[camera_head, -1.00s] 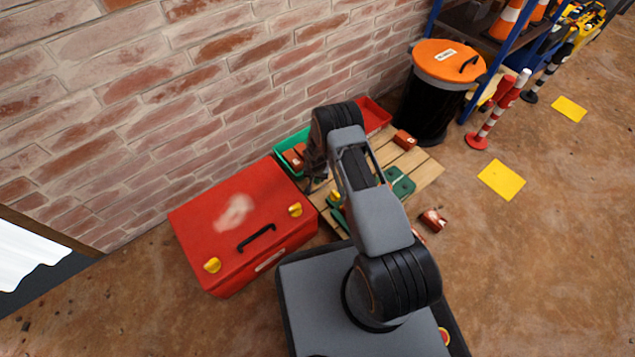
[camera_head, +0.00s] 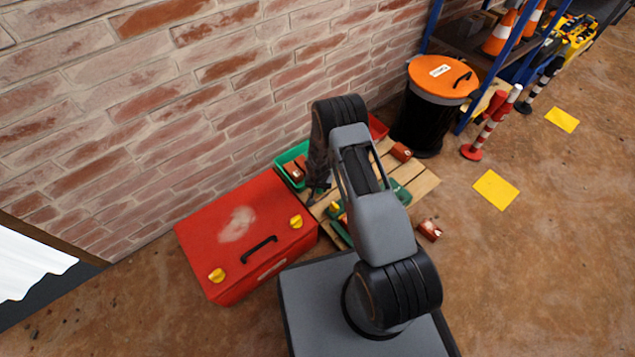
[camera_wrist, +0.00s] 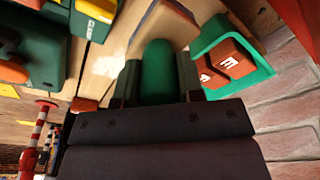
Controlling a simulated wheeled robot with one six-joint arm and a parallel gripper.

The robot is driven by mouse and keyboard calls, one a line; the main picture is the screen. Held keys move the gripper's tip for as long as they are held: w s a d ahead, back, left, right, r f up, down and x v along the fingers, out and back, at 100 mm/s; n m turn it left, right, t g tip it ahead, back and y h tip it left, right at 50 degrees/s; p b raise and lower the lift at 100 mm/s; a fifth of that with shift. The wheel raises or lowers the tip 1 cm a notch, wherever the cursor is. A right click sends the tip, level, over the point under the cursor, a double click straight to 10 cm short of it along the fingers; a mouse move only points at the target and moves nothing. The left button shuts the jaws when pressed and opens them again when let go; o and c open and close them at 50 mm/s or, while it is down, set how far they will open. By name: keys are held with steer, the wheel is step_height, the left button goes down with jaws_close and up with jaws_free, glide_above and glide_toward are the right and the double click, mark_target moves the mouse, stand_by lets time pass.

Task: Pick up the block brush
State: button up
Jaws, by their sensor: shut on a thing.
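A green, rounded piece that I take for the block brush (camera_wrist: 158,58) stands between the two dark fingers of my gripper (camera_wrist: 158,82) in the wrist view. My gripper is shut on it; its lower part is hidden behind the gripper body. The brush cannot be made out there, as my own arm covers much of that spot.
A green bin (camera_head: 284,158) with red blocks stands by the brick wall, with a red bin (camera_head: 378,127) beyond. A large red box (camera_head: 205,235) stands left of the pallet. A black barrel (camera_head: 425,125) with an orange lid stands behind.

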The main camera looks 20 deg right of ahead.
steer(key=s+r+b, duration=0.5)
steer(key=s+b, duration=0.1)
steer(key=s, duration=0.4)
steer(key=shift+s+r, duration=0.15)
steer(key=shift+r, duration=0.05)
